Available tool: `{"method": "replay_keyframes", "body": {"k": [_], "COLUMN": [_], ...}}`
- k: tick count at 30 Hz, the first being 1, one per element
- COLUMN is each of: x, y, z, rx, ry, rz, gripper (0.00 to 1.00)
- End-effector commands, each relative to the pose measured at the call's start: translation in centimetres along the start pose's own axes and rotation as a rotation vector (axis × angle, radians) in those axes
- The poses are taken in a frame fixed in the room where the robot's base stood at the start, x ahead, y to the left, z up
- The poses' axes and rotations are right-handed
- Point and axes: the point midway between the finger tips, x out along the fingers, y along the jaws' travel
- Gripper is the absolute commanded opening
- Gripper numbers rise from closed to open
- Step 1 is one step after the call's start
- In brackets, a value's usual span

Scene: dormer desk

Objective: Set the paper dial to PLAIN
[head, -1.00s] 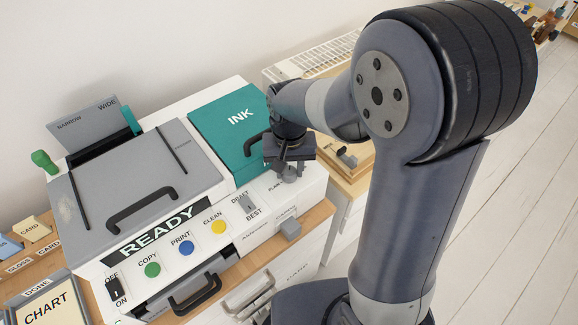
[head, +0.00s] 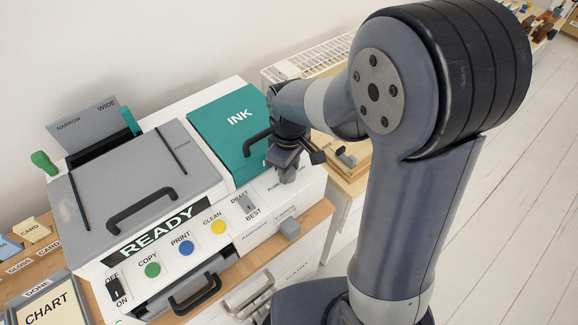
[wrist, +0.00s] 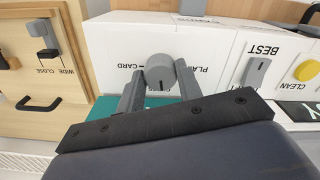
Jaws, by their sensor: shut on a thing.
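The paper dial (wrist: 160,72) is a round grey knob on the white printer's panel, in the middle of the wrist view. A short dark mark shows on its lower part in that view. CARD is printed to its left with a dash. A partly hidden label starting PLA is to its right. My gripper (wrist: 158,88) is shut on the dial, one finger on each side. In the head view my gripper (head: 287,175) is at the printer's right end, hiding the dial. I cannot tell exactly which label the mark points to.
The DRAFT/BEST switch (wrist: 257,72) and yellow CLEAN button (wrist: 306,71) are close to the right in the wrist view. The teal INK lid (head: 232,128) rises beside my wrist. A wooden unit with a WIDE/CLOSE slider (wrist: 46,40) stands at left.

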Motion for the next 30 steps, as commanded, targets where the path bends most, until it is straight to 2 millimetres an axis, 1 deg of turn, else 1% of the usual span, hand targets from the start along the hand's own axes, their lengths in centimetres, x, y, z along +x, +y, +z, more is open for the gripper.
{"method": "replay_keyframes", "body": {"k": [30], "x": [-0.04], "y": [0.23], "z": [-0.14], "rx": [-0.962], "ry": [0.001], "rz": [0.001], "gripper": [0.11]}}
